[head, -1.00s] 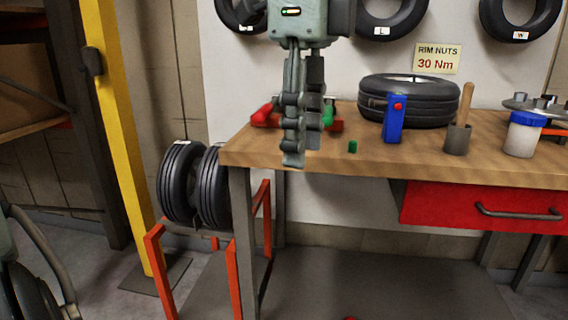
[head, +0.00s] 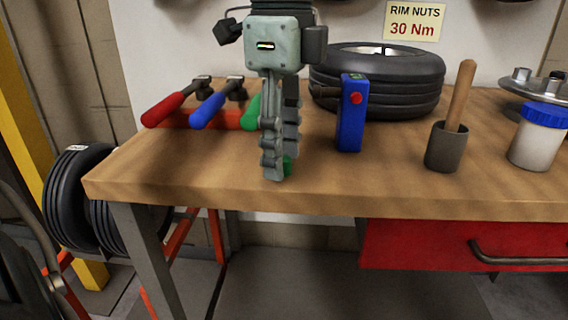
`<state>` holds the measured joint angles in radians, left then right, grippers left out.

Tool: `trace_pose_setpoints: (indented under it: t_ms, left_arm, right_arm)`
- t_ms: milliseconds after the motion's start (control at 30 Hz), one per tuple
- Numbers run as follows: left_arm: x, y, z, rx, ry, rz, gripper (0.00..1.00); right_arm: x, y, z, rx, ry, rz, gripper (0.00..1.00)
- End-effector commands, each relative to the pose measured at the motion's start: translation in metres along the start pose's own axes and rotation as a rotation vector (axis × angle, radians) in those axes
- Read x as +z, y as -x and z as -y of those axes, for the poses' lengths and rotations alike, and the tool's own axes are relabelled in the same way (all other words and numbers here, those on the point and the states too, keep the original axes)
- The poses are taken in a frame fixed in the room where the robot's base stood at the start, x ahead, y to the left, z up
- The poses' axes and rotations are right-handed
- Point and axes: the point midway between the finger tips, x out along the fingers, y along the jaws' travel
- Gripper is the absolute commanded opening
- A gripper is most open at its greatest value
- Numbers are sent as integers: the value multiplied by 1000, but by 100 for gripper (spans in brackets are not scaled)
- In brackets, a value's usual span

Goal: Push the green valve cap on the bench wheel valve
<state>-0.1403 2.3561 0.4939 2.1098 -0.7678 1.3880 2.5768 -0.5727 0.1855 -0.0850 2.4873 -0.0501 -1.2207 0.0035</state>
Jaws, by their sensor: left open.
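My left gripper (head: 278,172) hangs fingers down over the front part of the workbench (head: 200,185), open. The small green valve cap (head: 288,165) stands on the bench top, mostly hidden behind the fingertips; I cannot tell whether they touch it. The bench wheel (head: 385,95), a black tyre lying flat, is behind and to the right of the gripper. A short dark stub (head: 322,92) shows at the tyre's left side, perhaps its valve. My right gripper is not in view.
A red-handled tool (head: 165,110), a blue-handled one (head: 208,110) and a green-handled one (head: 250,113) lie left of the gripper. A blue box with a red button (head: 352,125), a cup with a wooden handle (head: 446,148) and a blue-lidded jar (head: 538,140) stand to the right.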

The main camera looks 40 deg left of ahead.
Motion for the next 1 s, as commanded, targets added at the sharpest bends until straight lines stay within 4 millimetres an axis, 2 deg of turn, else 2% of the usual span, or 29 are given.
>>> trace_pose_setpoints:
  t_ms: [167, 467, 833, 1000]
  left_arm:
    - [0, 0, 0, -1, 0, 0, 42]
    - [0, 0, 0, 0, 0, 0, 6]
    - [0, 2, 0, -1, 0, 0, 6]
    - [0, 12, 1, -3, 1, 1, 6]
  right_arm:
    - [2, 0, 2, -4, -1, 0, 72]
    - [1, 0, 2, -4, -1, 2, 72]
    - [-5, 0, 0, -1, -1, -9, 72]
    - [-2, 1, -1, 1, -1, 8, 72]
